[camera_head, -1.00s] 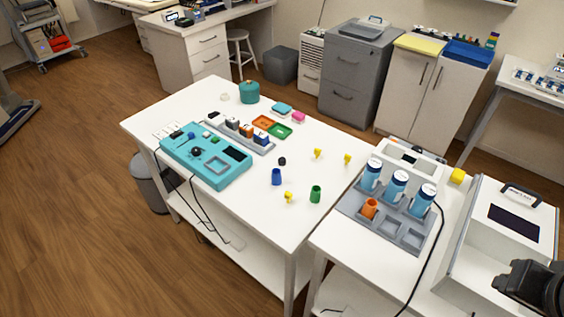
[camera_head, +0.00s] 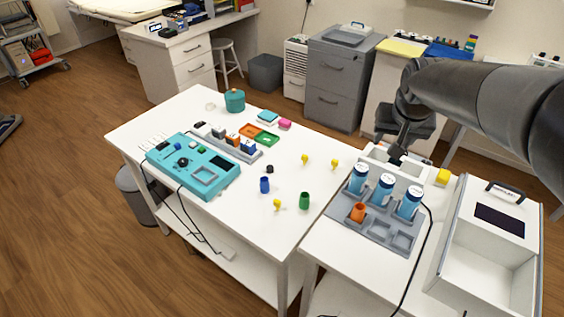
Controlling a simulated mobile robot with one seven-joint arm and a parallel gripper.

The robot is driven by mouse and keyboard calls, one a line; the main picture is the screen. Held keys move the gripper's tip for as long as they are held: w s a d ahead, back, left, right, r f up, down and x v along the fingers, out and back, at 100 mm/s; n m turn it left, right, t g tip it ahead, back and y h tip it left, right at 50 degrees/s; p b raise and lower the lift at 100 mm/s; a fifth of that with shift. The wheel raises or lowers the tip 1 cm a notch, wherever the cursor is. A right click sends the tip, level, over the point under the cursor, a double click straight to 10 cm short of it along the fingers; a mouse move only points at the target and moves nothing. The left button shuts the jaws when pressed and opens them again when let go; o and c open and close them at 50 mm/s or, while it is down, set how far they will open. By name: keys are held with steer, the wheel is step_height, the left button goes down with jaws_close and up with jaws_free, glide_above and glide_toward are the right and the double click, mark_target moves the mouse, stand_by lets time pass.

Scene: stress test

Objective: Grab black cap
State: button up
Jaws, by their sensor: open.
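A small black cap (camera_head: 269,169) sits on the white table, just behind the blue cup (camera_head: 265,185). My gripper (camera_head: 398,156) is at the upper right, above the back of the right-hand table, pointing down. It is open, with nothing seen in it. It is well to the right of the black cap and apart from it. Its fingers are dark and small in this view.
Yellow pieces (camera_head: 305,159), a green cup (camera_head: 304,201) and a teal device (camera_head: 196,168) share the table. Blue-bodied bottles (camera_head: 384,190) stand in a grey rack (camera_head: 372,231) on the right. The table around the black cap is mostly clear.

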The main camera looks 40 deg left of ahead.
steer(key=w+a+f+n, duration=0.15)
steer(key=a+f, duration=0.25)
steer(key=a, duration=0.5)
steer(key=n+g+y, duration=0.1)
steer(key=n, duration=0.1)
glide_toward(270, 167)
steer(key=x, duration=0.3)
steer(key=shift+a, duration=0.25)
steer(key=shift+d+x, duration=0.2)
steer(key=shift+x, duration=2.55)
steer(key=shift+c, duration=0.4)
steer(key=c, duration=1)
